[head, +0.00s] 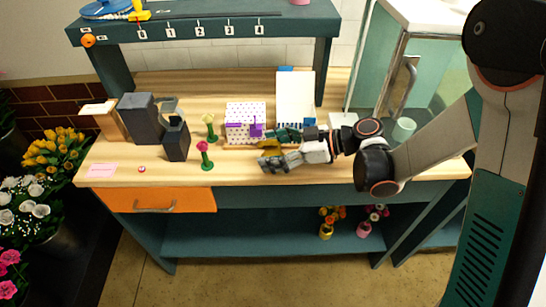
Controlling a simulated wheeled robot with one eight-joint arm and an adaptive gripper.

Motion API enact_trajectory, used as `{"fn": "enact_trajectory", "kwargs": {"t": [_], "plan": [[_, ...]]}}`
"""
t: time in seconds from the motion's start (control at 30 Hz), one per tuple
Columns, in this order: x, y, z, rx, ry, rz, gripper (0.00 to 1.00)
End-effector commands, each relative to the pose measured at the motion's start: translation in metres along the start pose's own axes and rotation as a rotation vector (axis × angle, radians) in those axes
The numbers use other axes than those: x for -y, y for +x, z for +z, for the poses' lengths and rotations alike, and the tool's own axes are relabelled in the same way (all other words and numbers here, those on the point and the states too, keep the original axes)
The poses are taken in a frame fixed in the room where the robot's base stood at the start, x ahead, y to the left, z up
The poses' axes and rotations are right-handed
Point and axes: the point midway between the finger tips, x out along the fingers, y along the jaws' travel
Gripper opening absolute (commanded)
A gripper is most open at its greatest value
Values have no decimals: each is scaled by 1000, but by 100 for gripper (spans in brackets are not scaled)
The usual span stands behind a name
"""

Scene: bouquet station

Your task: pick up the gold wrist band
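A small gold-yellow thing (268,143), which looks like the gold wrist band, shows on the wooden worktop just in front of the dotted box. My gripper (266,149) reaches in from the right, low over the worktop. Its fingers look spread apart, one on the far side and one on the near side of the gold thing. I cannot tell whether either finger touches it. Part of the gold thing is hidden by the fingers.
A white box with purple dots (240,118) stands just behind the gripper.

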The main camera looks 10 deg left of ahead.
Motion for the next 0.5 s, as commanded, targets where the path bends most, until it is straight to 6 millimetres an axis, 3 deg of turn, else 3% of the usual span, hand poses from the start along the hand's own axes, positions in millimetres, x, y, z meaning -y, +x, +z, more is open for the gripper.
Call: {"fn": "enact_trajectory", "kwargs": {"t": [0.03,0.17,0.5], "plan": [[0,0,0,0,0,0,54],[0,0,0,0,0,0,25],[0,0,0,0,0,0,24]]}}
